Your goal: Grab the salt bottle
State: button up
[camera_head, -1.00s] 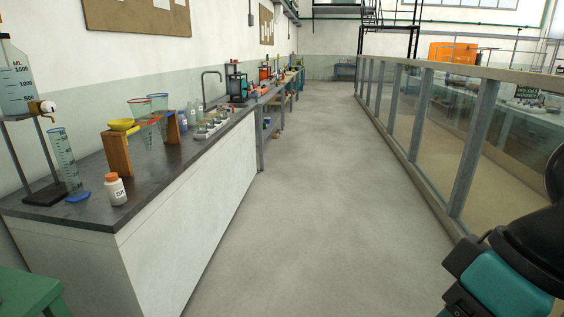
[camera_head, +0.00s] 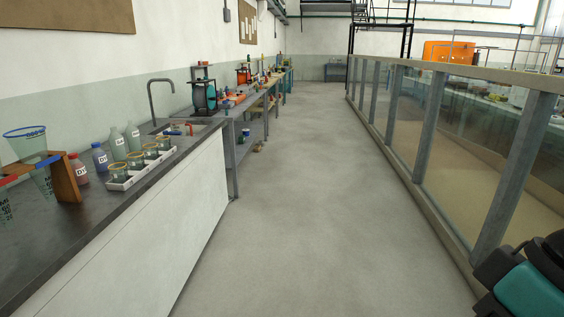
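No bottle that I can make out as the salt bottle shows now. A white bottle with an orange cap and a short dark label, seen earlier on the near end of the bench, is outside the picture. On the dark-topped bench (camera_head: 95,222) at the left stand a small red bottle (camera_head: 78,169), a blue bottle (camera_head: 100,158) and two pale grey-green bottles (camera_head: 118,145) (camera_head: 133,137). Their labels are too small to read surely. Part of my teal and black arm shows at the bottom right; my gripper's fingers are out of the picture.
A white tray of beakers (camera_head: 119,184) sits at the bench edge. A wooden funnel stand (camera_head: 66,180) is at the far left. A sink tap (camera_head: 151,100) rises behind. The glass flume (camera_head: 450,125) runs along the right. The grey floor (camera_head: 290,190) between is clear.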

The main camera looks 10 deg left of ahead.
aim_at(116, 141)
jog(key=u, duration=0.2)
jog(key=i, duration=2)
jog(key=u, duration=1.1)
jog(key=i, duration=2)
jog(key=u, duration=0.65)
